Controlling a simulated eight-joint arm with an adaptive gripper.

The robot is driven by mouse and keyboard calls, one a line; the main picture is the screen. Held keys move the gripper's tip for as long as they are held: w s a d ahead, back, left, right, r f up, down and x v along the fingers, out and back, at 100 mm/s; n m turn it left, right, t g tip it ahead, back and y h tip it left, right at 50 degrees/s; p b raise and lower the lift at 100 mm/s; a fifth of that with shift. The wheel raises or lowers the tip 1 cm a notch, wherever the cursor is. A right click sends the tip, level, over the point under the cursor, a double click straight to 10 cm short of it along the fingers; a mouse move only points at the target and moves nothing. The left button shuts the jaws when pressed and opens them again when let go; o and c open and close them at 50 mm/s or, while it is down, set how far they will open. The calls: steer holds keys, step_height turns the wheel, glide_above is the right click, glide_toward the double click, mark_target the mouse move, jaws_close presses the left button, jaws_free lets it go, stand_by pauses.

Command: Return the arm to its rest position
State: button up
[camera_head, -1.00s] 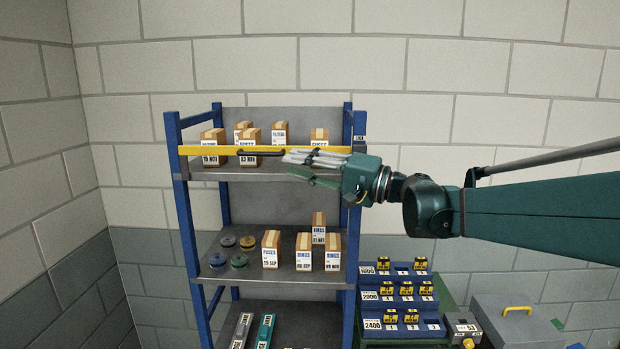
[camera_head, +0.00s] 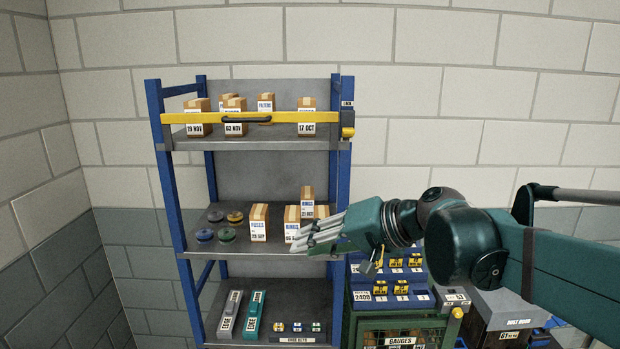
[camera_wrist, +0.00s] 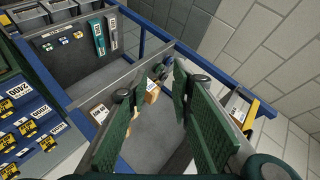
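My gripper (camera_head: 318,236) is dark green with light grey fingers and points left in front of the shelf rack's middle shelf. It hides part of the right-hand boxes there. In the wrist view, my gripper's (camera_wrist: 158,88) two green finger pads stand apart with nothing between them. My green arm reaches in from the right edge of the head view.
The blue rack (camera_head: 173,200) has a yellow bar (camera_head: 215,118) with a black handle across its top shelf. Boxes and round discs (camera_head: 205,235) stand on the shelves. A blue stepped holder (camera_head: 372,268) is right of the rack, near a grey case (camera_head: 500,312).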

steer(key=s+d+f+h+b, duration=0.3)
steer(key=s+d+f+h, duration=0.2)
steer(key=s+d+f, duration=0.4)
steer(key=s+d+f+h+b, duration=0.3)
steer(key=s+d+f, duration=0.6)
steer(key=d+f, duration=0.3)
step_height(320, 180, down, 4)
steer(key=shift+s+d+r+n+t+h, duration=0.25)
steer(key=shift+d+n+t+h, duration=0.15)
steer(key=shift+h, duration=0.5)
